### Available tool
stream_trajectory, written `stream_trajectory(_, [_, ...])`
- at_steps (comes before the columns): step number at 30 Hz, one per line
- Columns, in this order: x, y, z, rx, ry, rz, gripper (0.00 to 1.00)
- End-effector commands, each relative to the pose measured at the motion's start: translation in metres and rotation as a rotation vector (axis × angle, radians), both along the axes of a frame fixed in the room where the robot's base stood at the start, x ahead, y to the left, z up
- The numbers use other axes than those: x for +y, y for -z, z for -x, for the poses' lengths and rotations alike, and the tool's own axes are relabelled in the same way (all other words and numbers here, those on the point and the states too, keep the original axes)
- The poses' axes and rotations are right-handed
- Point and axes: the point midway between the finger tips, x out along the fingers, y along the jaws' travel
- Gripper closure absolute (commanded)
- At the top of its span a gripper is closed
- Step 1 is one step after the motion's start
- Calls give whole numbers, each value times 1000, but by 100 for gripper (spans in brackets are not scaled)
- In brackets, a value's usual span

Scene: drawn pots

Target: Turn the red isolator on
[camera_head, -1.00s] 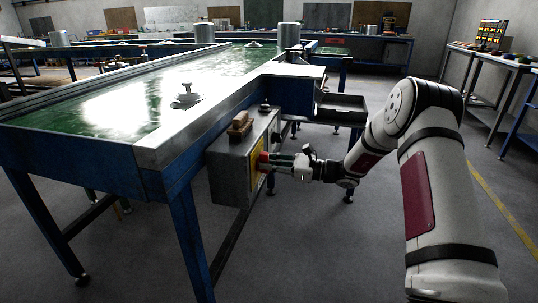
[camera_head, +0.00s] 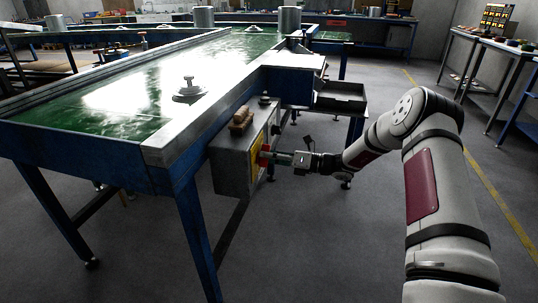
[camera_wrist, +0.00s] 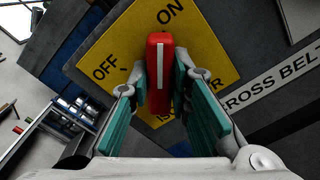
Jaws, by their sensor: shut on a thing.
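The red isolator (camera_head: 264,155) is on the front of a grey box (camera_head: 229,166) at the side of the bench. In the wrist view its red handle (camera_wrist: 159,62) has a white stripe and stands on a yellow plate (camera_wrist: 205,52). The stripe points up the picture, between the word OFF at the left and the word ON at the upper right. My gripper (camera_head: 274,157) is shut on the handle, one teal-padded finger on each side in the wrist view (camera_wrist: 160,90). The fingers hide part of the plate's lower lettering.
The green-topped bench (camera_head: 140,92) stands left of my arm, with a metal knob-like part (camera_head: 189,89) on it. A brown block (camera_head: 241,121) sits on the grey box. An open grey tray (camera_head: 340,98) juts out behind my gripper.

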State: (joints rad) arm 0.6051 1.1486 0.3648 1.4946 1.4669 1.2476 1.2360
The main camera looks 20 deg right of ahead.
Motion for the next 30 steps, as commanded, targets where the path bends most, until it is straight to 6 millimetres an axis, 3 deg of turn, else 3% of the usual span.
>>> stream_trajectory(23, [-1,2,0,85,0,-46,100])
stream_trajectory(24, [-1,2,0,85,0,-46,73])
stream_trajectory(25, [-1,2,0,85,0,-46,66])
stream_trajectory(26, [-1,2,0,84,-1,-46,62])
stream_trajectory(30, [0,2,0,83,0,-46,62])
